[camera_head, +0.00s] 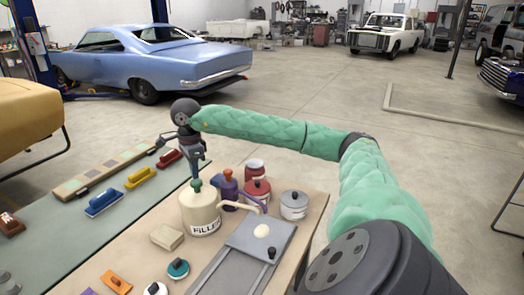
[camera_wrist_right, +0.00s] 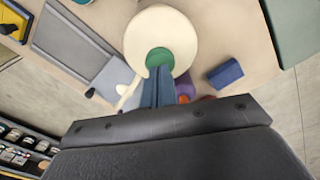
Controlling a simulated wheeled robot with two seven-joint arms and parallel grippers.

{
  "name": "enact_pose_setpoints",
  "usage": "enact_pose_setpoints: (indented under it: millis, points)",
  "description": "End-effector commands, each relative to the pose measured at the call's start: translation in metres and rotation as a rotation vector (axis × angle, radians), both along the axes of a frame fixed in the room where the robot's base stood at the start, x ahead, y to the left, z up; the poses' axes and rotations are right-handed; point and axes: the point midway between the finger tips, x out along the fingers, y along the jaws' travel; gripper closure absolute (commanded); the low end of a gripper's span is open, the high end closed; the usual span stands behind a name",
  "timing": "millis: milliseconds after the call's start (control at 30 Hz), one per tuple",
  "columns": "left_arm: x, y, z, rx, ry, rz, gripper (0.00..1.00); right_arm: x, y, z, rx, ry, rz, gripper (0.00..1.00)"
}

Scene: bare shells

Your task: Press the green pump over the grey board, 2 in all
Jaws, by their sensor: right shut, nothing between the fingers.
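The green pump (camera_head: 196,185) tops a cream can marked FILLER (camera_head: 200,214); the green top also shows in the right wrist view (camera_wrist_right: 160,56). Its pale spout reaches right toward the grey board (camera_head: 245,239). A cream blob (camera_head: 261,230) lies on the board. My right gripper (camera_head: 197,176) is shut and empty, pointing down with its fingertips at the pump's top. In the wrist view the fingers (camera_wrist_right: 158,80) overlap the green top; I cannot tell whether they press it. My left gripper is not in view.
A purple bottle with an orange top (camera_head: 229,186), a red tin (camera_head: 257,191) and a grey tin (camera_head: 294,205) stand close right of the can. A tan block (camera_head: 167,236) lies in front left. Sanding blocks (camera_head: 103,202) lie on the green-grey surface at left.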

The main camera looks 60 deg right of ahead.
Motion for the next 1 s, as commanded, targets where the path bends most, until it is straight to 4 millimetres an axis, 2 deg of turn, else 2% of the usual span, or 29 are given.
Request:
enact_pose_setpoints:
  millis: [467,1000]
  points:
    - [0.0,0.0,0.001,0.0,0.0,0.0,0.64,0.0,0.0,0.003,0.0,-0.001,0.0,1.0]
    - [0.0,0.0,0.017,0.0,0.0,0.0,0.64,0.0,0.0,0.044,0.0,-0.002,0.0,1.0]
